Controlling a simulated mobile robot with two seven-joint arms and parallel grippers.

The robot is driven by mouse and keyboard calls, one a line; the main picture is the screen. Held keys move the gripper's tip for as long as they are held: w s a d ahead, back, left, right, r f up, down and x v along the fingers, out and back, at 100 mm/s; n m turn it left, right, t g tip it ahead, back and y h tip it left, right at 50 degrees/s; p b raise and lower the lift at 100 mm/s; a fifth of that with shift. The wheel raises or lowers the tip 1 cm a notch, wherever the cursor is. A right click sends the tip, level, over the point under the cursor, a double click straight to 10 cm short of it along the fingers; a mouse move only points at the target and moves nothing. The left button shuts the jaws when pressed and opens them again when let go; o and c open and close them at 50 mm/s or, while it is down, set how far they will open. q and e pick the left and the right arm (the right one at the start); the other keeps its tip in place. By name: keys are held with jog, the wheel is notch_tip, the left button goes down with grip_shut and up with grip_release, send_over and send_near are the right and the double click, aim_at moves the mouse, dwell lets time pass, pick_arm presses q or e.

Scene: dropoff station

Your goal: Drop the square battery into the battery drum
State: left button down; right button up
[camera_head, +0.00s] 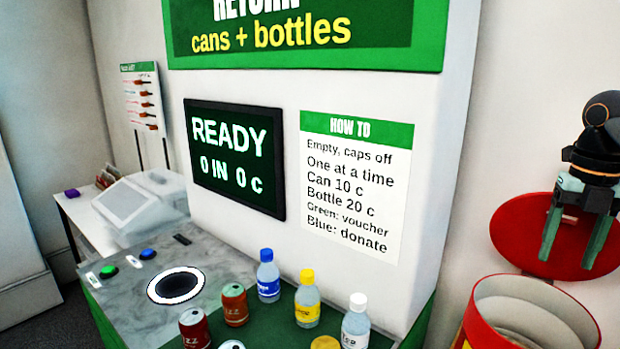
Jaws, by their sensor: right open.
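The open red drum (535,292), which looks like the battery drum, stands at the bottom right, cut off by the frame edge. Its rim is red and its inner wall pale. My right gripper (570,256) hangs above and behind its rim in the picture. Its two greenish fingers point down, spread apart, with nothing seen between them. I see no thing that is surely the square battery. A small dark block (182,239) lies on the grey counter behind the slot, too small to identify. My left gripper is not in view.
A red disc (510,226) is behind the right gripper. The return machine's counter (130,312) has a round opening (176,286), green (108,271) and blue (148,254) buttons, cans (235,304) and several bottles (307,299). A side table at left holds a white device (140,205) and a purple block (72,193).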

notch_tip(320, 180, up, 12)
jog(key=shift+f, duration=0.15)
dwell(0.5)
